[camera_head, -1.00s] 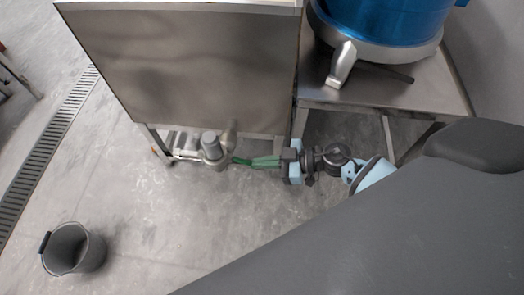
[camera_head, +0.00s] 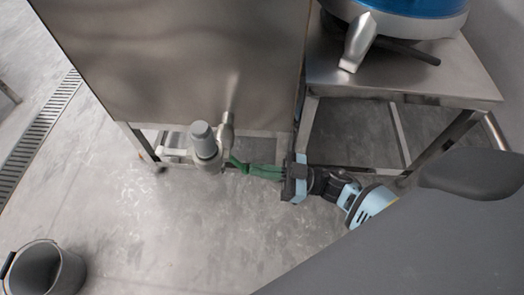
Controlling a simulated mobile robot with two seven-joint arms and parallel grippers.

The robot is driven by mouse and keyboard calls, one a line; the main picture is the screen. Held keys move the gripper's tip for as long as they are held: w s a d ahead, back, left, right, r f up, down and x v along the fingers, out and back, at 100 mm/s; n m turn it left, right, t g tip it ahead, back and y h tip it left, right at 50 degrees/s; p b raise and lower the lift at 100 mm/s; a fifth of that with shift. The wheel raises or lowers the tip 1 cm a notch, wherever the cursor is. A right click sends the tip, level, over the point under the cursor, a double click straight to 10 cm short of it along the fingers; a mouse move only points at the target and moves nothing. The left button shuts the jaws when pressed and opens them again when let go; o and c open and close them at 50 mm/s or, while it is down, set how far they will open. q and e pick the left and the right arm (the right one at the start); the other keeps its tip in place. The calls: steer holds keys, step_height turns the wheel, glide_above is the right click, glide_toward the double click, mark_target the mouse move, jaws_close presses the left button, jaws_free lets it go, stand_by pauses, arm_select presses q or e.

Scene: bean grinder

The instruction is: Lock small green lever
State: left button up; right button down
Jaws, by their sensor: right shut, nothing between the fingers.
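A metal pump or valve fitting with a grey cap (camera_head: 203,142) sits low at the front of the steel cabinet. A small dark green piece, apparently the green lever (camera_head: 236,162), shows at its right side. My right gripper (camera_head: 250,169) reaches in from the right with its green fingers pointing left, shut and empty. Its fingertips are at or very near the green piece. I cannot tell whether they touch it, since the greens run together. The lever's exact position is unclear. My left gripper is not in view.
The steel cabinet (camera_head: 180,60) stands above the fitting. A steel table (camera_head: 400,75) with a blue-bodied machine (camera_head: 415,8) is at the right, its legs near my right arm. A grey bucket (camera_head: 45,270) stands on the open floor at lower left.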

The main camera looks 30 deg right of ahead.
arm_select(q)
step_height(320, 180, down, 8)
steer(key=b, duration=0.6)
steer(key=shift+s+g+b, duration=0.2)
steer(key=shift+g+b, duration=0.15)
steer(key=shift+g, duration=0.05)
arm_select(e)
steer(key=shift+w+a+f+t+y, duration=0.35)
steer(key=shift+a+f+t+y, duration=0.2)
steer(key=shift+y, duration=0.3)
steer(key=shift+w+a+f+t+y, duration=0.4)
steer(key=shift+f+t+y, duration=0.2)
steer(key=shift+y, duration=0.25)
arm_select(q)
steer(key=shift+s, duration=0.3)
arm_select(e)
steer(key=shift+s, duration=0.1)
